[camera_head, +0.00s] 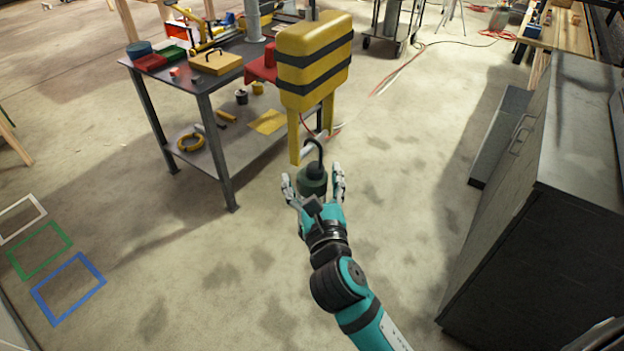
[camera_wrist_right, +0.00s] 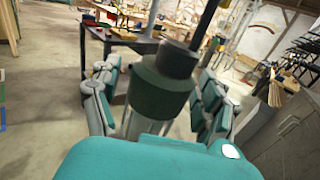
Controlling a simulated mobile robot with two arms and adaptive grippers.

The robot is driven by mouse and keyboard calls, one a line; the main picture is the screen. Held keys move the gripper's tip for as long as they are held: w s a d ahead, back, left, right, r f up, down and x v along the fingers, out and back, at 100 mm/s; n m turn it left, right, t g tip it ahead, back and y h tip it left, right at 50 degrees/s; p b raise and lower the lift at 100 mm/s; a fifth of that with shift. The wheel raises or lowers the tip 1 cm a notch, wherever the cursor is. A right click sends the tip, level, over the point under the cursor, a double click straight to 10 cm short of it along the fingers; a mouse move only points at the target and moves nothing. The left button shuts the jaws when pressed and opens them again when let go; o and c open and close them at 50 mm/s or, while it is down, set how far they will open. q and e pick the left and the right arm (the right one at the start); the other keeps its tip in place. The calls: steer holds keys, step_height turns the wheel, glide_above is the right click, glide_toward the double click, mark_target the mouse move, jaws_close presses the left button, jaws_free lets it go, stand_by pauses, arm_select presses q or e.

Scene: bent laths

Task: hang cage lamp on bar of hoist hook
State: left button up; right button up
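The cage lamp (camera_head: 313,182) has a dark green body and a black hook on top. Its hook reaches up to the pale bar (camera_head: 317,146) between the two yellow legs of the hoist hook (camera_head: 313,62), a yellow block with black bands. The hook's curve appears to pass over the bar; contact is hard to tell. My right gripper (camera_head: 314,179) has a finger on each side of the lamp, with small gaps, so it looks open. In the right wrist view the lamp body (camera_wrist_right: 160,85) stands between the spread fingers. My left gripper is not in view.
A dark work table (camera_head: 215,75) with toolboxes and a lower shelf stands left of the hoist hook. A grey cabinet (camera_head: 575,130) stands at the right. Blue, green and white floor frames (camera_head: 68,288) lie at the lower left. The floor around my right arm is clear.

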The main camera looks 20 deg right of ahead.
steer(key=shift+f, duration=0.15)
steer(key=shift+s, duration=0.5)
steer(key=s+a, duration=0.1)
steer(key=s, duration=1)
steer(key=shift+a, duration=0.25)
steer(key=s+a+f+m+g+y, duration=0.15)
steer(key=f+m+g, duration=0.3)
steer(key=f, duration=1.45)
steer(key=s+f+m+g+y, duration=0.15)
steer(key=f+m+g, duration=0.35)
steer(key=f, duration=1.3)
steer(key=s+d+f+m+g, duration=0.1)
steer(key=s+d+f+m, duration=0.1)
steer(key=s+f+m, duration=0.45)
steer(key=s+d+f+m+g, duration=0.2)
steer(key=s+d+f+m, duration=0.15)
steer(key=f, duration=0.55)
steer(key=s+d+f+m+g, duration=0.2)
steer(key=s+f+m, duration=0.3)
steer(key=s, duration=0.4)
steer(key=s+d+f+m+g, duration=0.2)
steer(key=s+d+f+m, duration=0.2)
steer(key=s+m, duration=0.3)
steer(key=shift+s+f+m+h, duration=0.4)
steer(key=shift+s+f, duration=0.15)
steer(key=shift+s, duration=0.65)
